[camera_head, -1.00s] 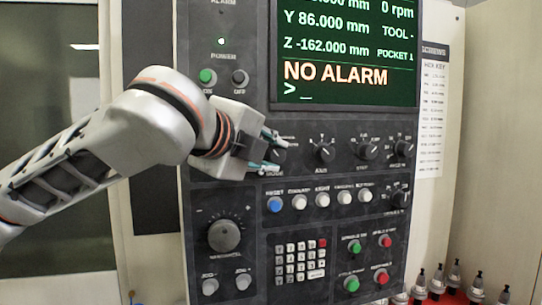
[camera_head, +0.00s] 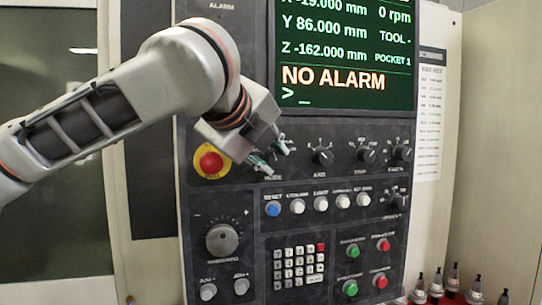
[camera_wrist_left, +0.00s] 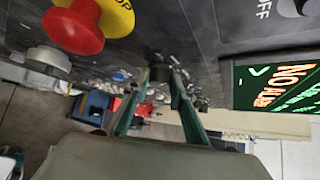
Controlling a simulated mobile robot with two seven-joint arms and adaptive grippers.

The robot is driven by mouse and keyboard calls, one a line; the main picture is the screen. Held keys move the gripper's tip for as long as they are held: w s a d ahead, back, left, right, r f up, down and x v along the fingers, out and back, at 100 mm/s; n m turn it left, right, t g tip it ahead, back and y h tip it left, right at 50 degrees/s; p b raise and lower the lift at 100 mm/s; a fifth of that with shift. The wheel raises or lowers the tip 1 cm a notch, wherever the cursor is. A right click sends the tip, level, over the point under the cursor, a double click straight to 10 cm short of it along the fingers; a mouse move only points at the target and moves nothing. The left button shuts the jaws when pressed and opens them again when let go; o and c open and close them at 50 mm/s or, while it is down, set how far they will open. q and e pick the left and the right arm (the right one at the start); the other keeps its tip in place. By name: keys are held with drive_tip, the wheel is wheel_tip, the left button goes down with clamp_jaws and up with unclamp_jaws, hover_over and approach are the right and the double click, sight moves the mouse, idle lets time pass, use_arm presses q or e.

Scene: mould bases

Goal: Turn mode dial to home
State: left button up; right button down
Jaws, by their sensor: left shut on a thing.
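The mode dial (camera_wrist_left: 160,73) is a small dark knob on the black control panel (camera_head: 330,222). It shows between the fingertips in the left wrist view; in the head view my gripper mostly hides it, above the "MODE" label. My left gripper (camera_head: 270,155) is at the panel with its green fingers shut on the dial, one on each side. The fingers also show in the left wrist view (camera_wrist_left: 157,80). The dial's pointer and its position marks are hidden, so I cannot tell its setting. My right gripper is not in view.
A red emergency stop (camera_head: 210,162) on a yellow disc sits just left of my gripper. The axis dial (camera_head: 322,156) is to the right, with further dials beyond. A row of buttons with a blue reset (camera_head: 273,209) lies below. The screen (camera_head: 345,55) reads NO ALARM.

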use_arm(q)
drive_tip(key=o, duration=1.1)
drive_tip(key=v, duration=1.2)
drive_tip(key=shift+a, duration=0.1)
